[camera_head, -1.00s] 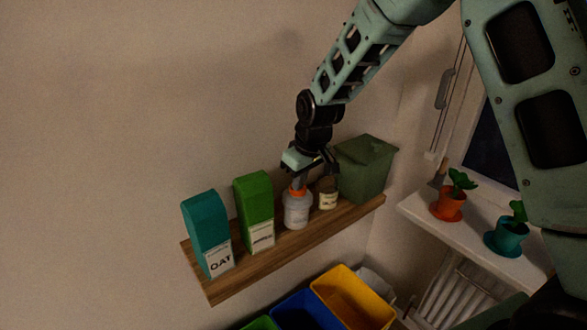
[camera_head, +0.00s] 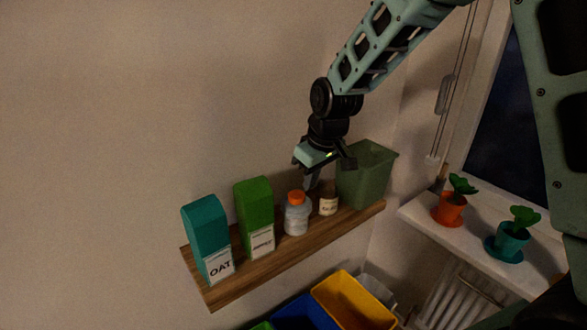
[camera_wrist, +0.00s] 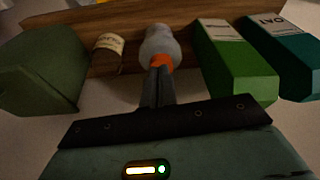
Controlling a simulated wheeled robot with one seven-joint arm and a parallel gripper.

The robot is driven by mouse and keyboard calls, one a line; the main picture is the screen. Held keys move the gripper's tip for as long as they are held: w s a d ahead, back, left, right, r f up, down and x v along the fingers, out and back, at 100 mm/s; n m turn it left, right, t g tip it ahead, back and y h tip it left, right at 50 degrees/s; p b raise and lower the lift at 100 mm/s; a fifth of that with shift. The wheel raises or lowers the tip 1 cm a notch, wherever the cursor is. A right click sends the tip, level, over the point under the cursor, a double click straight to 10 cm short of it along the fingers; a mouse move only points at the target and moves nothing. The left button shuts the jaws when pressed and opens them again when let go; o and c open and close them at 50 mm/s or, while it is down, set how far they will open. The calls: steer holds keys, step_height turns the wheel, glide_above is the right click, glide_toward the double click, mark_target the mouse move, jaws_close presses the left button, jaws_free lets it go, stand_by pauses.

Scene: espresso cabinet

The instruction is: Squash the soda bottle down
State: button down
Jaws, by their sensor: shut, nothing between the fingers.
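A squat grey-white bottle with an orange cap (camera_head: 296,215), which I take as the soda bottle, stands upright on the wooden shelf (camera_head: 300,253). My gripper (camera_head: 309,183) is shut and empty, pointing down, just above and right of the cap in the head view. In the wrist view my shut fingertips (camera_wrist: 158,77) overlap the orange cap (camera_wrist: 161,62), and the bottle's pale body (camera_wrist: 160,42) shows beyond. I cannot tell the exact gap, but the head view shows the cap clear of the fingers.
A green carton (camera_head: 255,210) and a teal OAT carton (camera_head: 206,232) stand left of the bottle. A small labelled jar (camera_head: 328,206) and a green bin (camera_head: 365,185) stand close on its right. Coloured crates (camera_head: 348,298) lie below; potted plants (camera_head: 451,207) sit on the sill.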

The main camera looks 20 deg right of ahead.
steer(key=b+v, duration=0.2)
steer(key=v, duration=1.3)
steer(key=shift+b, duration=0.35)
steer(key=shift+a, duration=0.1)
steer(key=s+a+f+n+g, duration=0.1)
steer(key=s+a+f, duration=0.2)
steer(key=s, duration=0.6)
steer(key=s+a+f+b, duration=0.1)
steer(key=s+a+f, duration=0.2)
steer(key=s+f, duration=0.4)
steer(key=s+a+f+n+g+b, duration=0.1)
steer(key=s+a+f, duration=0.2)
steer(key=s+f, duration=0.3)
steer(key=s, duration=0.5)
steer(key=shift+n+g+h, duration=0.3)
steer(key=shift+a, duration=0.1)
steer(key=shift+a+r, duration=0.1)
steer(key=shift+a, duration=0.4)
